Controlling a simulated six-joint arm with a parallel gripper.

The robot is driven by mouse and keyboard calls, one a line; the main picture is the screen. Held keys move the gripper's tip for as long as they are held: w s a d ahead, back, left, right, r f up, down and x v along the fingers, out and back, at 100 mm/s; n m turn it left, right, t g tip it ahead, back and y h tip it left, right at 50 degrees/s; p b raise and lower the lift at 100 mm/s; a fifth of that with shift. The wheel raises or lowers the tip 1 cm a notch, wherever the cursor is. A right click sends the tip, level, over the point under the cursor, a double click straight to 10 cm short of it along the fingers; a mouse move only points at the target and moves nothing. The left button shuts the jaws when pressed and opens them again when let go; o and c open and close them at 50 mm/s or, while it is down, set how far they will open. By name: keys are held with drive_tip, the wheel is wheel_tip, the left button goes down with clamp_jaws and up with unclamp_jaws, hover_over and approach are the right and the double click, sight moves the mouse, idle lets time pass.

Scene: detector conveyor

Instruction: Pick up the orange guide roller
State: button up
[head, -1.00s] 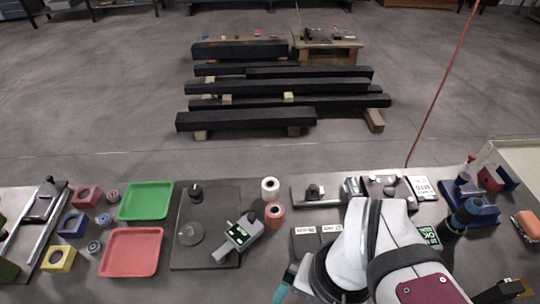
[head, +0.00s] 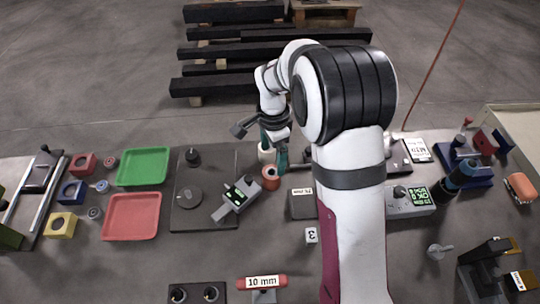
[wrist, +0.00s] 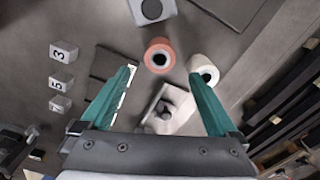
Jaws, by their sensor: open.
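The orange guide roller (head: 270,180) stands on the table beside the dark mat in the head view. In the wrist view the orange roller (wrist: 158,47) shows end-on, just beyond the gap between my fingertips. My gripper (wrist: 161,74) is open and empty, with teal fingers. In the head view my gripper (head: 274,152) hangs close above and behind the roller; its exact height is hard to tell. A white roller (wrist: 203,69) stands next to the orange one, near my right-hand fingertip in the wrist view. In the head view this white roller (head: 265,155) is partly hidden by my gripper.
Green (head: 143,167) and red (head: 131,216) trays lie further left. A dark block (head: 302,204) lies to the right. A labelled red piece (head: 262,282) sits at the front.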

sight(272, 177)
wheel_tip(272, 177, down, 10)
drive_tip(key=shift+a+f, duration=0.1)
drive_tip(key=shift+f, duration=0.05)
clamp_jaws()
idle(0.5)
